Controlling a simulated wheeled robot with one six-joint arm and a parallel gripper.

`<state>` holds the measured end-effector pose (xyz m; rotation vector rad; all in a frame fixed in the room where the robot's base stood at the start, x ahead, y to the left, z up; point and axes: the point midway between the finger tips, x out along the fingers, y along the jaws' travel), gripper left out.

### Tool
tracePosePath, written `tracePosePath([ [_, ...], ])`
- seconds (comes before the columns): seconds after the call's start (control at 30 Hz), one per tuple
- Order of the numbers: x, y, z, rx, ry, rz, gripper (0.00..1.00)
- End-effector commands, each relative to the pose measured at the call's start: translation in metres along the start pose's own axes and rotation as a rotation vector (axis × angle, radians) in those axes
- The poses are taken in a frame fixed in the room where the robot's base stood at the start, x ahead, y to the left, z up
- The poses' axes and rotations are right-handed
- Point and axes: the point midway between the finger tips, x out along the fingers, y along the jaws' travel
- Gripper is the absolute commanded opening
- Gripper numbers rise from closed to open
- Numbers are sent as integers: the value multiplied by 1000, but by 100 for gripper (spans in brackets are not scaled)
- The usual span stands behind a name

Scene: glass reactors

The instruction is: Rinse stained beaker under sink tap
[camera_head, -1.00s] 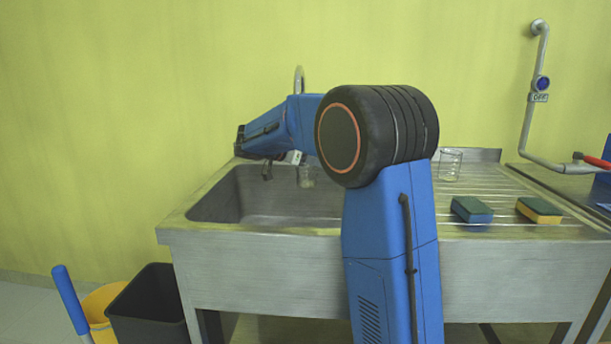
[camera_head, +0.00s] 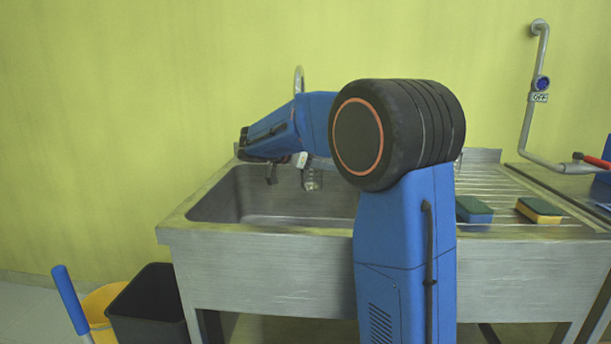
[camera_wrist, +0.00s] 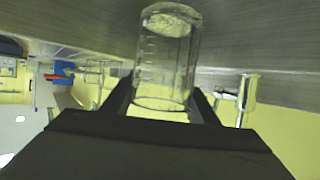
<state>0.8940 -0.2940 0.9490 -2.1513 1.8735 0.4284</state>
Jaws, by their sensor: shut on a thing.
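The clear glass beaker (camera_wrist: 165,65) is held between the two dark fingers of my gripper (camera_wrist: 163,98) in the wrist view. A pale, whitish patch shows at its far end. In the head view the beaker (camera_head: 312,180) hangs over the back of the sink basin (camera_head: 275,208), partly hidden by my arm. The arched top of the tap (camera_head: 299,78) rises behind my arm. The rest of the tap is hidden, so I cannot tell whether the beaker is under its spout or whether water runs.
A blue-green sponge (camera_head: 474,209) and a yellow-green sponge (camera_head: 540,210) lie on the ribbed drainboard (camera_head: 500,190). A black bin (camera_head: 150,305) and yellow bucket (camera_head: 98,300) are left of the sink.

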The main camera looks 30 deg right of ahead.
Motion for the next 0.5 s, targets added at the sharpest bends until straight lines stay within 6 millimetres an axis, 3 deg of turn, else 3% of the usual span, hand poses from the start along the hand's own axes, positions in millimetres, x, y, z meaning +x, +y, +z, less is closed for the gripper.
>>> tracePosePath([
  [0.5,-2,32,0,1,0,0,30],
])
